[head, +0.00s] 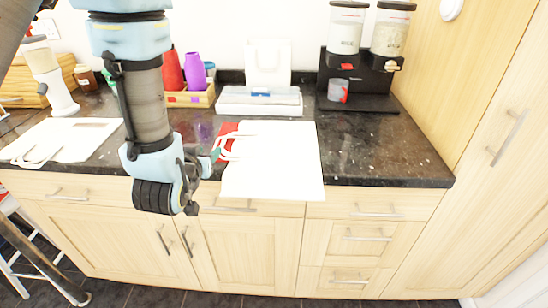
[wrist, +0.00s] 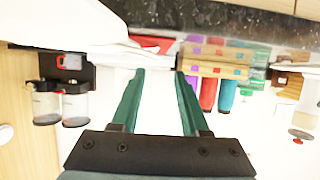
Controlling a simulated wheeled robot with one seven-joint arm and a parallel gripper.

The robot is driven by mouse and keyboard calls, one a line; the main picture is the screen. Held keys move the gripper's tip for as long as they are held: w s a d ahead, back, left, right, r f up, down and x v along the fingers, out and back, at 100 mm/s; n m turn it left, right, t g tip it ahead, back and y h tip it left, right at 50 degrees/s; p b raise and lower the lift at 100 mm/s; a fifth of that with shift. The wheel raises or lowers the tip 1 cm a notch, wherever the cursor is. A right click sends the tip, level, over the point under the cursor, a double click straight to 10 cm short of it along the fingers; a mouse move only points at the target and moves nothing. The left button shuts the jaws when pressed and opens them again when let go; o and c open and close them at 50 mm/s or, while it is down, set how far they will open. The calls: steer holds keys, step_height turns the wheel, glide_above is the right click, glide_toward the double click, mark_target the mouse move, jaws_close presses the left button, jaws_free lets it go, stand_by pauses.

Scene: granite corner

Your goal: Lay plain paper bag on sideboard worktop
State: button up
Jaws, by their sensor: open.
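A plain white paper bag (head: 272,165) lies flat at the middle of the dark sideboard worktop (head: 365,150), its near end reaching past the front edge. Its pale handle loops point left, toward my gripper (head: 214,155). The white bag also shows at the upper left of the wrist view (wrist: 60,28). My gripper is open, at the bag's left side by the handles; its two green fingers (wrist: 159,74) stand apart with nothing clearly held between them. I cannot tell whether a finger touches a handle. A second white bag with handles (head: 75,138) lies flat at the left.
A red flat item (head: 226,132) shows beside the middle bag. Behind stand a white stand (head: 267,63), a wooden box (head: 190,99) with cups, and a black dispenser (head: 360,84). The worktop right of the bag is clear. A tall cabinet (head: 480,130) closes the right side.

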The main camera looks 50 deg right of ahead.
mark_target(216, 144)
steer(key=shift+p+x, duration=0.7)
steer(key=shift+x, duration=0.45)
steer(key=shift+p+x, duration=1.05)
steer(key=shift+x, duration=2.05)
jaws_close()
